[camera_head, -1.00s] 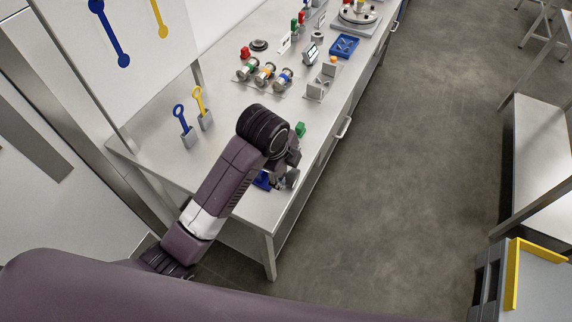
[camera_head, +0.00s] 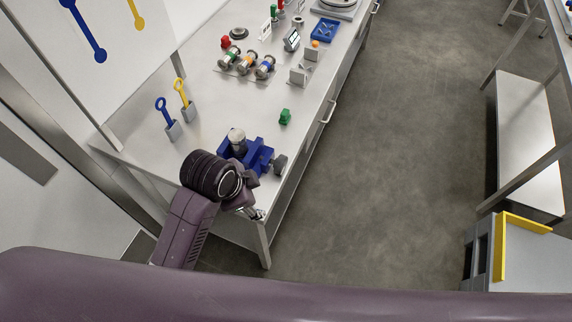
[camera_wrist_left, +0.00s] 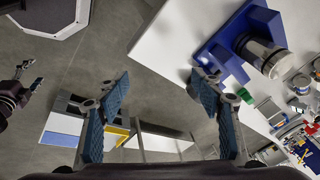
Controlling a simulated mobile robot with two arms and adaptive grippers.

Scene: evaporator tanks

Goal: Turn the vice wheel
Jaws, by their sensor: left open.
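The blue vice (camera_head: 252,152) stands on the front end of the workbench, with a metal cylinder (camera_head: 237,138) on its left part. Its grey wheel (camera_head: 280,163) sticks out toward the bench's right edge. My left gripper (camera_head: 258,213) is low in front of the vice, by the near table corner, apart from the wheel. In the left wrist view, the open left gripper (camera_wrist_left: 160,84) has nothing between its fingers. The vice (camera_wrist_left: 222,42) lies beyond the right finger, which partly hides the wheel side. My right gripper (camera_wrist_left: 26,76) shows at the left edge; its opening is unclear.
A green block (camera_head: 285,117) sits behind the vice. Blue and yellow tools stand in grey holders (camera_head: 173,131) at the left. Several metal cylinders (camera_head: 246,66) lie farther back. Open floor (camera_head: 390,150) is right of the workbench (camera_head: 215,110).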

